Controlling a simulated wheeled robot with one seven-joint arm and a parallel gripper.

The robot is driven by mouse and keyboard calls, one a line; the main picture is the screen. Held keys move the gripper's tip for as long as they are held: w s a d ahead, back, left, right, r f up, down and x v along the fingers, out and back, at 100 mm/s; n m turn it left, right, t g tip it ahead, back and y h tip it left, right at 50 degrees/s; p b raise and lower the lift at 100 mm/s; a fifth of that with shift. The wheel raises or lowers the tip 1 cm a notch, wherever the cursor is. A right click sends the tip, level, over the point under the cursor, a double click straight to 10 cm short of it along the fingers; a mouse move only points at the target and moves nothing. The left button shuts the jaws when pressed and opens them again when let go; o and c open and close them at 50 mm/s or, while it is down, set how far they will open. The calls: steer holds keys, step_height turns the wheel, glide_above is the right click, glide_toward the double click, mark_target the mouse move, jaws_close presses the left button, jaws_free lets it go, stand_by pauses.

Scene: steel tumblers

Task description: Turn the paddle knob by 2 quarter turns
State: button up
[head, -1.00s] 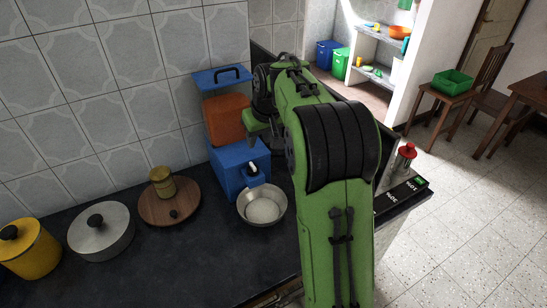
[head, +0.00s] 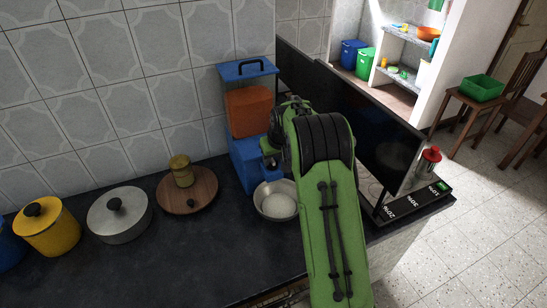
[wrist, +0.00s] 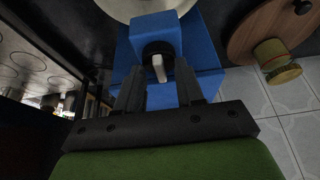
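The paddle knob (wrist: 158,68) is a pale, narrow paddle on a round black base, on the blue spout block of the dispenser (wrist: 188,38). In the wrist view the paddle points roughly along the picture's vertical. My gripper (wrist: 160,76) is open, with one dark finger on each side of the paddle in the picture. Gaps show on both sides; I cannot tell how far the fingertips are from it in depth. In the head view the dispenser (head: 244,160) is blue with an orange tank, and my arm hides most of the knob area.
A metal bowl (head: 276,201) stands below the spout. A round wooden board (head: 204,192) with a brass-coloured canister (head: 181,170) lies to the left, beside a lidded pot (head: 119,214) and a yellow pot (head: 50,228). A dark upright panel (head: 378,140) stands close on the right.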

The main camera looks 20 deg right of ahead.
steer(key=shift+c, duration=0.3)
jaws_close()
steer(key=shift+m, duration=0.3)
